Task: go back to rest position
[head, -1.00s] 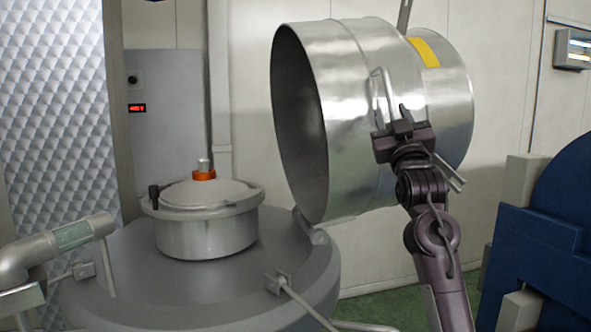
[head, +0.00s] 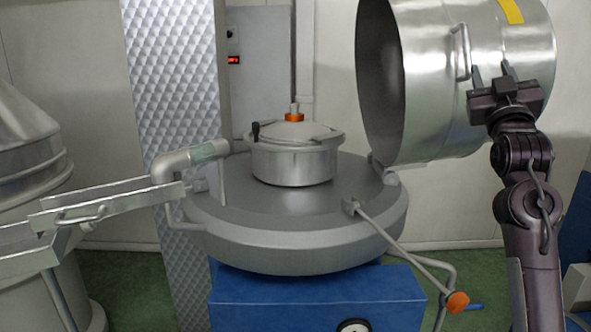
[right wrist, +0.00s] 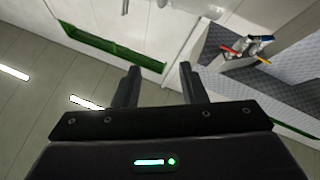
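My right gripper (head: 492,76) is raised at the right of the head view, in front of the large steel drum lid (head: 440,70). Its two fingers point up and stand apart with nothing between them. In the right wrist view the gripper (right wrist: 157,82) is also open and empty. The lid's bar handle (head: 461,52) shows just left of the fingers; I cannot tell whether they touch the lid. My left gripper is not in view.
A round grey machine (head: 290,235) with a lidded pot (head: 293,165) on top stands on a blue base (head: 310,300). A metal chute (head: 105,203) lies at the left. A bar with an orange knob (head: 457,302) sticks out at the front right. Green floor shows at the left.

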